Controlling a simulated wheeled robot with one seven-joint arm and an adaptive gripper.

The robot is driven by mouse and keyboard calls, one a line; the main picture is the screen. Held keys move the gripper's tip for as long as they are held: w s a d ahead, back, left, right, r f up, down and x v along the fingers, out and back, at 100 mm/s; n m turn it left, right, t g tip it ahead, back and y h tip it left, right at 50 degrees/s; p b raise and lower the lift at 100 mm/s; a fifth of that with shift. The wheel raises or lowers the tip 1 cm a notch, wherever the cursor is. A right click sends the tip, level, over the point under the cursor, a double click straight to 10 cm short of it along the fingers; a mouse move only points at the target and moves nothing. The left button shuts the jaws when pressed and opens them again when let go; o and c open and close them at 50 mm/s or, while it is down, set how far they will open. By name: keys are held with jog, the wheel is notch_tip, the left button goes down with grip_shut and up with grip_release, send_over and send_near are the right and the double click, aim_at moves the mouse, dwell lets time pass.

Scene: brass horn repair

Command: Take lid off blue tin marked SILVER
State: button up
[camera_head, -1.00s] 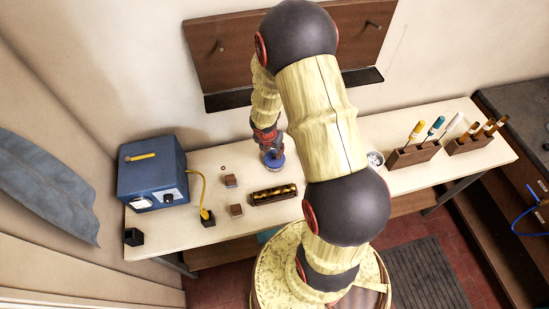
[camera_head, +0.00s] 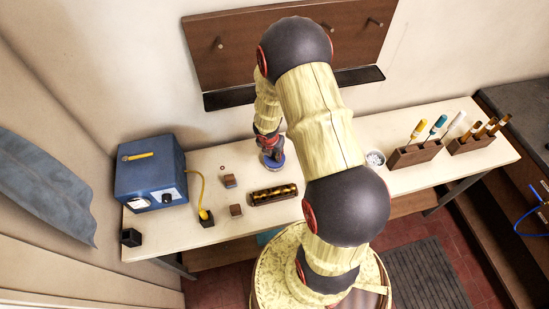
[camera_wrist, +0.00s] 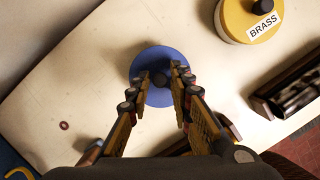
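The blue tin (camera_head: 274,166) stands on the pale bench, partly hidden by my arm. In the wrist view its round blue lid (camera_wrist: 159,53) is seen from above, with a dark knob (camera_wrist: 160,79) at its middle. No SILVER label shows in either view. My gripper (camera_wrist: 160,70) is over the lid, one finger on each side of the knob. The fingers are apart, with a narrow gap seeming to show beside the knob. I cannot tell whether they touch the lid. In the head view my gripper (camera_head: 270,150) is right above the tin.
A yellow tin marked BRASS (camera_wrist: 234,22) stands near the blue one. A dark rack of brass parts (camera_head: 273,195) lies in front. Small blocks (camera_head: 230,181), a red ring (camera_wrist: 64,126) and a blue box unit (camera_head: 150,175) are to the left. Tool holders (camera_head: 415,153) stand right.

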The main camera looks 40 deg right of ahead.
grip_shut()
